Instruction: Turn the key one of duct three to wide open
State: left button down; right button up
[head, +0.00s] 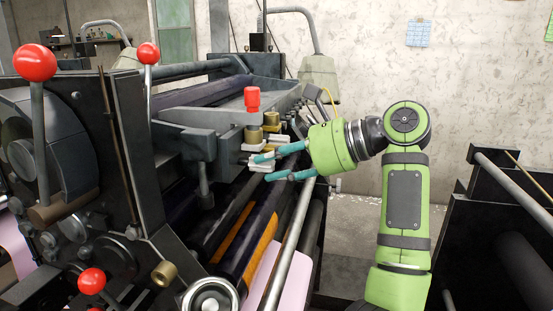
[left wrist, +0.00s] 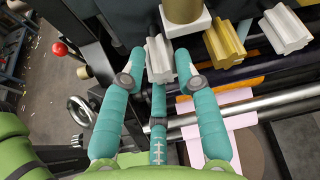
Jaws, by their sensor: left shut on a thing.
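My left gripper (head: 264,167), with teal fingers on a green arm, is at the row of keys on the dark duct (head: 185,142) of the press. In the left wrist view the gripper (left wrist: 160,74) is shut on a pale grey, ribbed key (left wrist: 159,58), the leftmost key there. One finger is on each side and a third comes from below. The fingers partly cover this key in the head view. A yellow key (left wrist: 224,43) and a white key (left wrist: 285,28) stand to its right. I see no number on the duct. My right gripper is not in view.
A red cap (head: 252,99) and brass cylinders (head: 271,120) stand just above the keys. A long metal bar (head: 291,245) runs below the gripper. Red-knobbed levers (head: 35,62) stand at left. A dark machine (head: 505,225) is at right, with open floor between.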

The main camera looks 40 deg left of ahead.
pick_arm(q)
jog(key=shift+a+r, duration=0.1)
jog(key=shift+r, duration=0.4)
jog(key=c, duration=1.1)
grip_release()
jog(key=shift+o, duration=0.5)
jog(key=shift+f, duration=0.1)
jog(key=shift+f, duration=0.1)
jog(key=v, duration=0.7)
jog(key=shift+d, duration=0.2)
